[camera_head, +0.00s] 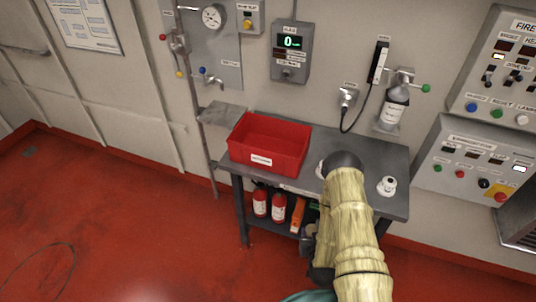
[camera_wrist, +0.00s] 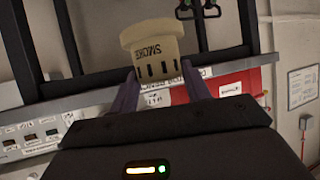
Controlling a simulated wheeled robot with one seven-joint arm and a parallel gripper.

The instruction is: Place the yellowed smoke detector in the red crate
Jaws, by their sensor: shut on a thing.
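The yellowed smoke detector (camera_wrist: 152,45) is a cream, stepped round body with dark slots and the lettering "SMOKE". In the wrist view my gripper (camera_wrist: 160,78) is shut on it, with one finger on each side. In the head view my arm hides the gripper and the held detector. The red crate (camera_head: 292,167) stands on the left part of the grey table, open at the top and seemingly empty, with a white label on its front.
A whiter detector (camera_head: 388,186) stands on the grey table (camera_head: 398,208) at the right. Another pale thing (camera_head: 320,169) is partly hidden by my arm, beside the crate. Fire extinguishers (camera_head: 278,207) stand on the shelf below. A bottle (camera_head: 393,108) hangs on the wall behind.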

